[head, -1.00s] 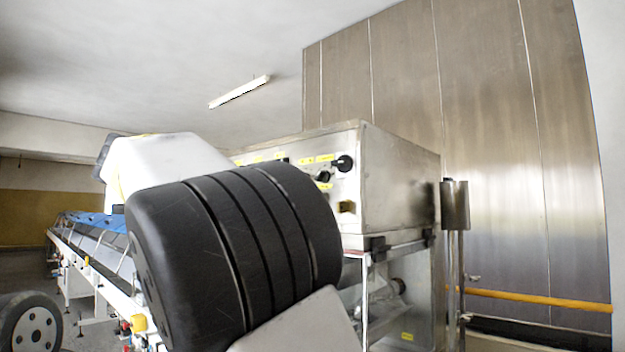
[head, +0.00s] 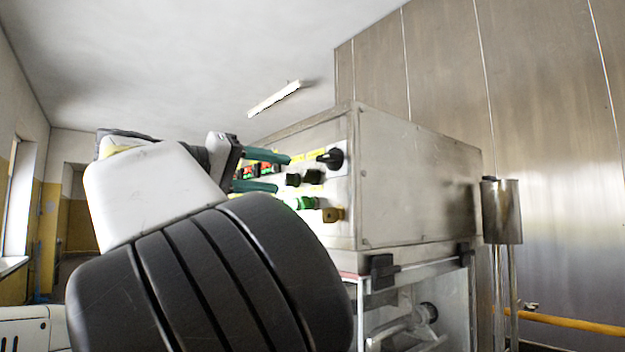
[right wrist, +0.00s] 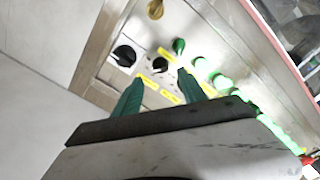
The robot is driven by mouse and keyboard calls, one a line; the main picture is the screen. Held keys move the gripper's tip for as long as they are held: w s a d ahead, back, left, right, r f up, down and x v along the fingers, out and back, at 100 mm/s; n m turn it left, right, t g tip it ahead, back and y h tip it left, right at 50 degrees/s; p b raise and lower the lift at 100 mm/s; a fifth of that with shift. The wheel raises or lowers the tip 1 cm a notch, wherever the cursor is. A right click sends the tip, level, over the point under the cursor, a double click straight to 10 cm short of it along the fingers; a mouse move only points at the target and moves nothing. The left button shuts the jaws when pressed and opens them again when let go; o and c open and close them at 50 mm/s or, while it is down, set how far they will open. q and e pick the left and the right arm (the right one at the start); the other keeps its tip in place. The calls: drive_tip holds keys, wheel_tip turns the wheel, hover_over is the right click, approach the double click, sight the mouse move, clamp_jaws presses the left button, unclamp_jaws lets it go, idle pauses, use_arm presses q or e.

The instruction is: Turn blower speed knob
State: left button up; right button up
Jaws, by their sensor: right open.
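The control panel on the steel cabinet (head: 425,195) carries several knobs and buttons with yellow labels too small to read, so I cannot tell which is the blower speed knob. A large black knob (head: 332,158) is at the upper right; it also shows in the right wrist view (right wrist: 124,55). A smaller black knob (right wrist: 160,65) lies just beyond and between my right fingertips in the wrist view. My right gripper (head: 284,173) has teal fingers, open and empty, pointing at the panel; contact cannot be told. My left gripper is not in view.
A brass-yellow knob (head: 333,214) and a green button (head: 305,203) sit low on the panel, close to the fingers. A steel post with a cylinder (head: 502,210) stands right of the cabinet. A yellow rail (head: 575,323) runs along the wall.

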sight(305, 177)
drive_tip(key=x, duration=0.7)
drive_tip(key=shift+w+d, duration=0.1)
clamp_jaws()
